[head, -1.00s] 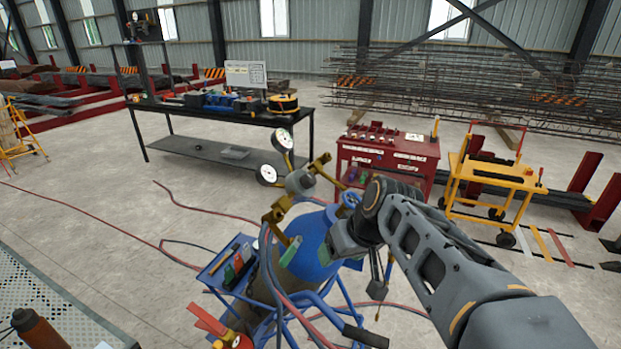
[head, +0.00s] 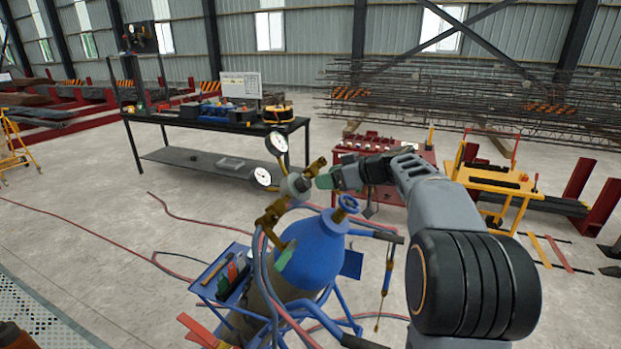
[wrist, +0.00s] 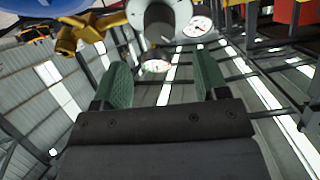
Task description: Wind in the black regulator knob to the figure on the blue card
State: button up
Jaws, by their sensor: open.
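The regulator (head: 294,188) sits on brass fittings above the blue gas cylinder (head: 312,246) in the head view, with two white-faced gauges on its left side. My gripper (head: 323,181) is just right of it, tilted toward its front. In the wrist view the dark regulator knob (wrist: 159,32) stands out from a pale round body, beyond the fingertips and roughly between their lines. My gripper (wrist: 162,78) is open, its two green pads apart with nothing between them. I cannot make out a blue card with a figure.
A dark workbench (head: 215,117) and a red tool cabinet (head: 375,150) stand behind. Floor between them is mostly clear.

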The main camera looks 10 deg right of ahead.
aim_at(307, 182)
jog(key=shift+p+x, duration=0.7)
jog(key=shift+x, duration=2.35)
jog(key=shift+f, duration=0.1)
jog(key=c, duration=0.9)
